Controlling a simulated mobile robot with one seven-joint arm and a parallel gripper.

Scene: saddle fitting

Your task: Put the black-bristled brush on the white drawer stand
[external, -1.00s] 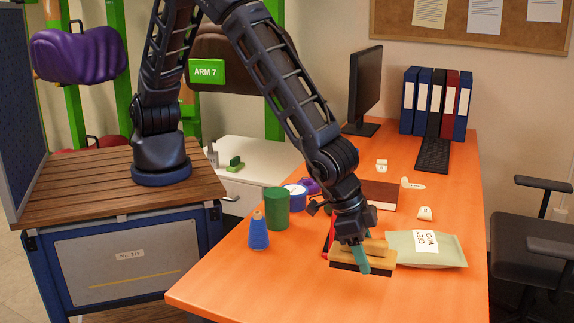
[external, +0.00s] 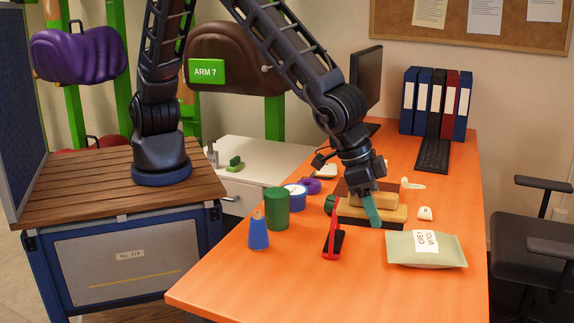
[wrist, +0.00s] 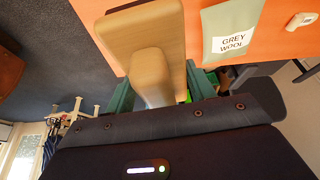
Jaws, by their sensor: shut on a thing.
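The black-bristled brush (external: 396,213) has a pale wooden back and handle, with a dark bristle edge underneath. My gripper (external: 368,208) has its teal fingers shut on the brush's handle, over the orange desk. In the wrist view the wooden handle (wrist: 152,75) sits between the two teal fingers, and the bristles are mostly hidden below the back. The brush looks raised, though its exact height is hard to tell. The white drawer stand (external: 275,155) is beyond the desk's left edge, left of my gripper in the external view. A green object (external: 235,162) stands on it.
A green cup (external: 276,208), a blue spool (external: 258,232), a white-and-blue round container (external: 295,194) and a purple ring (external: 313,186) stand between brush and stand. The desk's front is clear.

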